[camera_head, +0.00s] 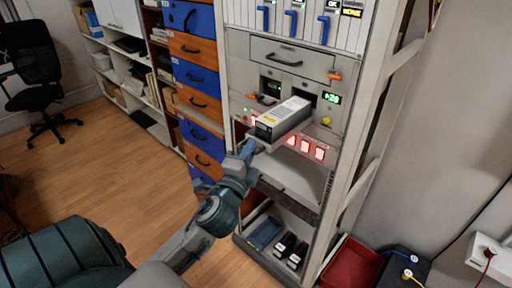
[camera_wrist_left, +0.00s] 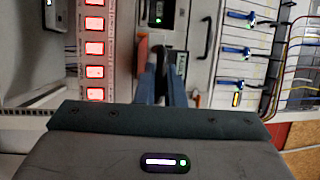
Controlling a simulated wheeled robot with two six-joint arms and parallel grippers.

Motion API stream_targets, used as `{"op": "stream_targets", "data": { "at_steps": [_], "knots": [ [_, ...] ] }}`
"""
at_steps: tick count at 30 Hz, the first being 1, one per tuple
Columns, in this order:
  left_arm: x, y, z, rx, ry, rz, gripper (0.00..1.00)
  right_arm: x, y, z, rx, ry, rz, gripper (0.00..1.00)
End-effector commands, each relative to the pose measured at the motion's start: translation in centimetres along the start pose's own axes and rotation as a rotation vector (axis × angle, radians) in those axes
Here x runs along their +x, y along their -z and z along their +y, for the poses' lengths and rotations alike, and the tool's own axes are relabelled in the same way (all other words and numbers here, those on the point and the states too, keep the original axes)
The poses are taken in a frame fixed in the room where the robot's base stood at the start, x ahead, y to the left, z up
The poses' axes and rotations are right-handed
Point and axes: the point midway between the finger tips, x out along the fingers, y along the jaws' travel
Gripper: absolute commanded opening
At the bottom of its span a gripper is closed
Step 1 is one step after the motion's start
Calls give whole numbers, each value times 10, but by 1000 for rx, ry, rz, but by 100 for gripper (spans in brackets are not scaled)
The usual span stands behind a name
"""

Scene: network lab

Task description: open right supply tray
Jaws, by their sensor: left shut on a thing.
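The right supply tray (camera_head: 266,142) stands out from the rack's middle, in front of the panel. A grey-white and black supply unit with a yellow label (camera_head: 285,117) lies on it. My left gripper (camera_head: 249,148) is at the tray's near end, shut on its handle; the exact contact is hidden. In the left wrist view my gripper's fingers (camera_wrist_left: 162,75) are close together, with an orange part (camera_wrist_left: 142,52) beside them. My right gripper is in neither view.
Red lit buttons (camera_head: 305,147) run below the tray. A closed grey drawer (camera_head: 290,60) is above. Black units (camera_head: 286,245) sit on the rack's bottom shelf. A red bin (camera_head: 350,264) stands at the right. Blue and orange drawers (camera_head: 197,78) stand at the left.

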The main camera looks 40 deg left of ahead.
Motion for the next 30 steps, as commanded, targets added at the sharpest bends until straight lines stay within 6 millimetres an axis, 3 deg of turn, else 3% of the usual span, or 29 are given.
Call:
{"op": "stream_targets", "data": {
  "at_steps": [13,14,15,23,26,30],
  "knots": [
    [-4,-1,0,0,-1,1,0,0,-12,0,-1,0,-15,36],
    [-4,-1,0,0,-1,1,15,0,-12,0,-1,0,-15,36],
    [-4,-1,0,0,-1,1,17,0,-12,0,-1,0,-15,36],
    [-4,-1,0,0,0,1,17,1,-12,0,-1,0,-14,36],
    [-10,-1,1,-1,-1,1,17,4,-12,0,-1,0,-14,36],
    [-32,-2,4,-2,-3,1,17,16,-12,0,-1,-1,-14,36]
  ]
}}
